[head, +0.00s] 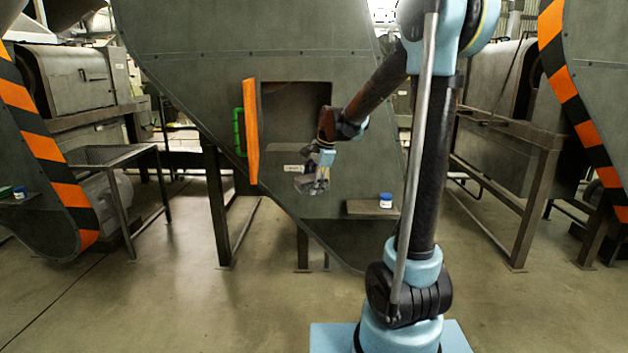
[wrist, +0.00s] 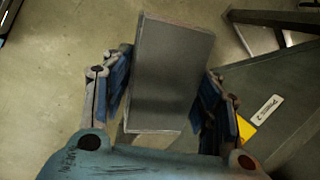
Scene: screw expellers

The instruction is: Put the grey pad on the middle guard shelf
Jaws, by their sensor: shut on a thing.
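The grey pad (wrist: 170,75) is a flat rectangular block held between the blue-lined fingers of my gripper (head: 319,182) in the wrist view. In the head view the pad is small and hard to tell from the gripper. My gripper is in front of the middle guard (head: 215,50), below its square opening. The middle guard shelf (head: 360,208) is a small brown ledge low on the guard's right, to the right of and below my gripper. A white jar with a blue lid (head: 386,201) stands on its right end; the left part is bare.
An orange door (head: 251,130) stands open at the left of the opening, beside a green handle (head: 239,132). Striped guards stand at left (head: 45,145) and right (head: 580,110). A small shelf at far left (head: 20,200) holds small items. The concrete floor (head: 200,310) in front is clear.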

